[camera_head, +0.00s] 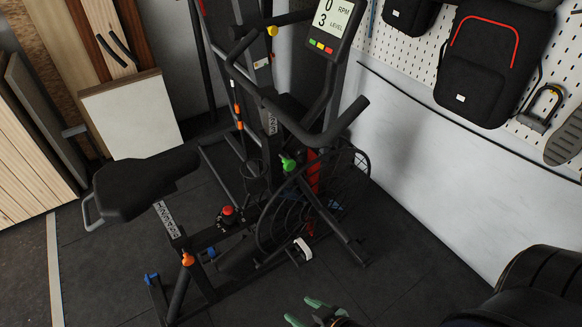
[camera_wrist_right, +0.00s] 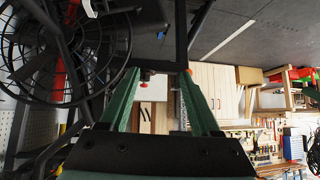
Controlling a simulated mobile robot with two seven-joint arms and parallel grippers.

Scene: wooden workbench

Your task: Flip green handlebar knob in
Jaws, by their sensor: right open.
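I cannot make out the green knob in the wrist view. My left gripper is not in view.
The caged wheel (camera_head: 350,175) stands between knob and wall, with a black handlebar (camera_head: 300,130) above. A red knob (camera_head: 228,211) and an orange knob (camera_head: 187,259) are on the lower frame. A pegboard wall with black bags (camera_head: 485,85) is at right. Floor (camera_head: 420,260) is clear near my arm.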

